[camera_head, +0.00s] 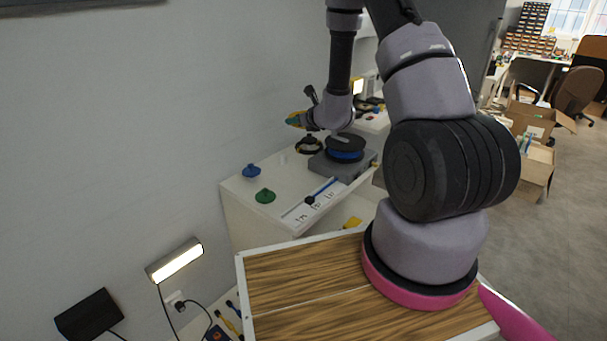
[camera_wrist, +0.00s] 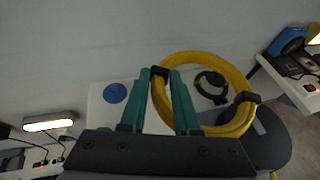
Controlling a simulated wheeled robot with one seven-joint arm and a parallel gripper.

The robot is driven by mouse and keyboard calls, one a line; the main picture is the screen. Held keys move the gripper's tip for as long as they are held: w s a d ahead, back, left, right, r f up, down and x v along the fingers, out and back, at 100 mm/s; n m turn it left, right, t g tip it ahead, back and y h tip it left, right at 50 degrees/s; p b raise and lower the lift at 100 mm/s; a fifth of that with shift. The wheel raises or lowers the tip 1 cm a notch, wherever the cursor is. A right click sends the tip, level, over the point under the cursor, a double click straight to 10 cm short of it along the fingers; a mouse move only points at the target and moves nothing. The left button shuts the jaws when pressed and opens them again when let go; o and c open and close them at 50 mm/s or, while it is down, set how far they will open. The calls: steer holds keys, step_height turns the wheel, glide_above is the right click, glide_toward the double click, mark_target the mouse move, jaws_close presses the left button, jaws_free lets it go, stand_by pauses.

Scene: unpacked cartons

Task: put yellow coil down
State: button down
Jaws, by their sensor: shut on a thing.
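The yellow coil (camera_wrist: 238,78) is a ring of yellow cable with black ties in the wrist view. My gripper (camera_wrist: 162,75) has teal fingers closed around the coil's left side, near one black tie. The coil's far part extends to the right of the fingers, over the cabinet top. In the head view my gripper (camera_head: 298,120) is at the end of the arm, above the back of the white cabinet top (camera_head: 236,187). Only a small yellow bit of the coil shows there; the rest is hidden or too small to tell.
On the cabinet top are a blue knob-like piece (camera_head: 251,171), a green one (camera_head: 265,196), a black ring-shaped thing (camera_head: 309,145) and a grey device (camera_head: 345,160) with black and blue discs. A strip with a blue rod (camera_head: 316,198) lies in front. A wall (camera_head: 150,100) stands behind.

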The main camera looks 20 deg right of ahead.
glide_above(286, 186)
steer(key=shift+h, duration=0.3)
step_height(286, 186, down, 20)
steer(key=shift+s+f, duration=0.1)
steer(key=shift+s, duration=0.05)
steer(key=shift+f, duration=2.25)
steer(key=shift+f, duration=0.15)
steer(key=c, duration=0.6)
jaws_free()
steer(key=shift+c, duration=0.2)
